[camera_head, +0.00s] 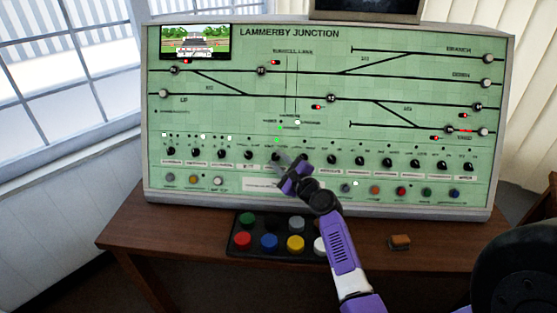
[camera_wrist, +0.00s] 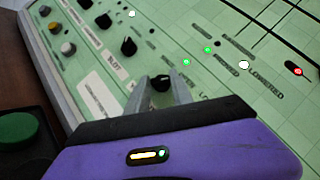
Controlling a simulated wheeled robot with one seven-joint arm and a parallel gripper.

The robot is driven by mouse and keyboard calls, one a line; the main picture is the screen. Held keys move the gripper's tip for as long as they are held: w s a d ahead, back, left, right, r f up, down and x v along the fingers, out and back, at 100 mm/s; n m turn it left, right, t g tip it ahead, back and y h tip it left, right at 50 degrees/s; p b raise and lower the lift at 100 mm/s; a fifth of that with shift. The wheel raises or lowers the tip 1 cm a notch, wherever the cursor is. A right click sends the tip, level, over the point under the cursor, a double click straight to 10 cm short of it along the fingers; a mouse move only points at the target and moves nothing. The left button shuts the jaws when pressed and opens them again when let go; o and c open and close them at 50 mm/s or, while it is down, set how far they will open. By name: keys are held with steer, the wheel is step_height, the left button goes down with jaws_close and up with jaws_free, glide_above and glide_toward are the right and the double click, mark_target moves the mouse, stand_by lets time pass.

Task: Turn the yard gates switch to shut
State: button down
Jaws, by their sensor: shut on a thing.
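The signal panel (camera_head: 330,185), titled Lammerby Junction, carries a row of black rotary switches. My gripper (camera_head: 284,162) reaches the panel left of the row's middle. In the wrist view its two grey fingers (camera_wrist: 162,90) are shut on a black switch knob (camera_wrist: 160,82), one finger on each side. The knob's top shows between the fingertips. Its own label is mostly hidden by my gripper, so I cannot tell whether it is the yard gates switch. Above it, a green lamp (camera_wrist: 207,49) is lit near the words "raised" and "lowered".
Neighbouring black knobs (camera_wrist: 128,46) stand close to my gripper. A row of coloured buttons (camera_head: 401,191) runs along the panel's lower edge. A black box of large buttons (camera_head: 269,241) and a small brown block (camera_head: 400,241) lie on the wooden desk (camera_head: 170,235).

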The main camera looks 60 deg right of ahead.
steer(key=n+y+p, duration=0.1)
steer(key=r+n+y+p, duration=0.1)
steer(key=n+p, duration=0.1)
steer(key=shift+d+g, duration=0.1)
steer(key=shift+g, duration=0.2)
steer(key=n+p, duration=0.1)
steer(key=n+g+y+p, duration=0.1)
steer(key=p, duration=0.1)
steer(key=n+y+p, duration=0.1)
steer(key=shift+d+r+n+p, duration=0.1)
steer(key=shift+r+n+p, duration=0.15)
steer(key=shift+n+p, duration=0.15)
steer(key=n+g+y+p, duration=0.2)
steer(key=p, duration=0.1)
steer(key=shift+w+n, duration=0.1)
steer(key=shift+n, duration=0.3)
steer(key=shift+w+d+n+g+y+p, duration=0.1)
steer(key=shift+n+g+y+p, duration=0.2)
steer(key=shift+n+g+p, duration=0.8)
steer(key=shift+f, duration=0.1)
steer(key=c, duration=1.1)
jaws_free()
